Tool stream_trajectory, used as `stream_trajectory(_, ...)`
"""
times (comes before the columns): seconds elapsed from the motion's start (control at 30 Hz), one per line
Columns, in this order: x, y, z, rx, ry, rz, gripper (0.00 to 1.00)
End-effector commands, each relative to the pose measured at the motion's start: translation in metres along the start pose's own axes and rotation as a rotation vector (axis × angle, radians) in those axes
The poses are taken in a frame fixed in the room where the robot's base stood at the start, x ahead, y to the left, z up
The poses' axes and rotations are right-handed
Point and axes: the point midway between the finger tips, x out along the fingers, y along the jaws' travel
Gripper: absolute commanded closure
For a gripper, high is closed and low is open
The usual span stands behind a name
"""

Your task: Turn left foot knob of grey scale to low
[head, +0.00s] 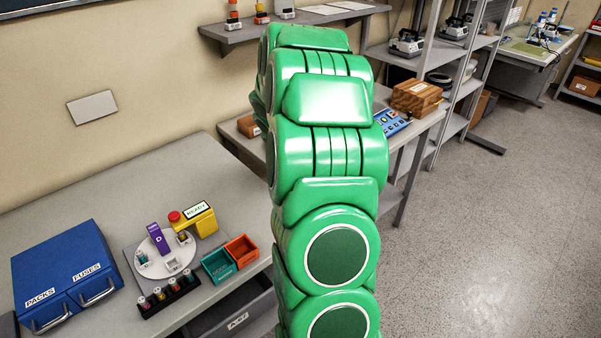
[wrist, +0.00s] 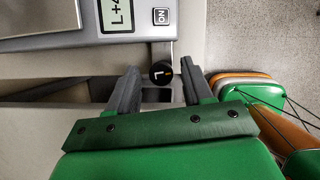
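The grey scale (wrist: 55,35) is at the top left of the wrist view, partly cut off. Its display (wrist: 116,14) reads what looks like "L+4", cut at the edge, with a dark button (wrist: 161,16) beside it. A small black foot knob (wrist: 160,74) marked "L", with a small orange mark, sits below the scale's front edge. My gripper (wrist: 159,69) is open, with one dark finger on each side of the knob. Gaps show between knob and fingers; the depth is unclear. The scale and gripper do not show in the head view.
My green arm fills the middle of the head view. A bench (head: 130,190) at the left holds a blue cabinet (head: 65,275), a round vial carousel (head: 165,255) and small bins (head: 240,250). Shelving (head: 425,75) stands behind. Open floor (head: 500,230) lies at the right.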

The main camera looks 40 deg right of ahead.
Motion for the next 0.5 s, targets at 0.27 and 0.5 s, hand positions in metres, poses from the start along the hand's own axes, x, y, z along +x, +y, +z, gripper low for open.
stream_trajectory(0.27, 0.0001, -0.0005, -0.0004, 0.000, 0.001, -0.001, 0.46)
stream_trajectory(0.5, -0.0074, -0.0006, -0.0004, 0.001, 0.001, -0.002, 0.46)
